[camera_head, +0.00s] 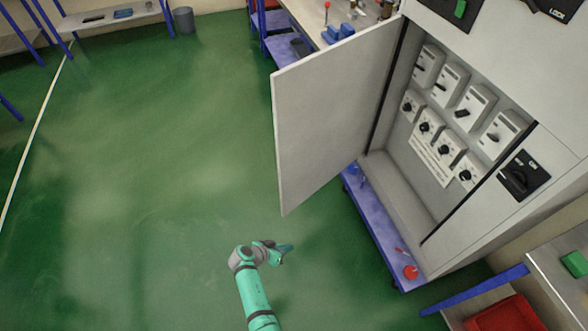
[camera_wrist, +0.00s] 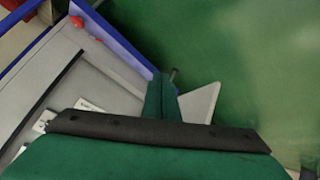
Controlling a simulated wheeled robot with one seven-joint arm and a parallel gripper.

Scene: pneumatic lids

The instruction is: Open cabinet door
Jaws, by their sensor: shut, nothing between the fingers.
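The cabinet (camera_head: 555,185) is a tall light-grey box at the right, with switches and knobs inside. Its door (camera_head: 325,115) stands wide open, swung out to the left from the cabinet front. My gripper (camera_head: 287,247) is in front of the cabinet, below the door's lower free corner in the head view, apart from the door as far as I can tell. In the wrist view my gripper's fingers (camera_wrist: 162,95) are together with nothing between them. The door's pale corner (camera_wrist: 200,103) shows just beyond them, and the cabinet's interior (camera_wrist: 75,85) lies at the left.
A blue base frame (camera_head: 385,235) with a red knob (camera_head: 410,272) runs under the cabinet. A bench with a red bin (camera_head: 505,315) is at the lower right. A workbench (camera_head: 310,20) stands behind the door. The green floor (camera_head: 160,170) at the left is clear.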

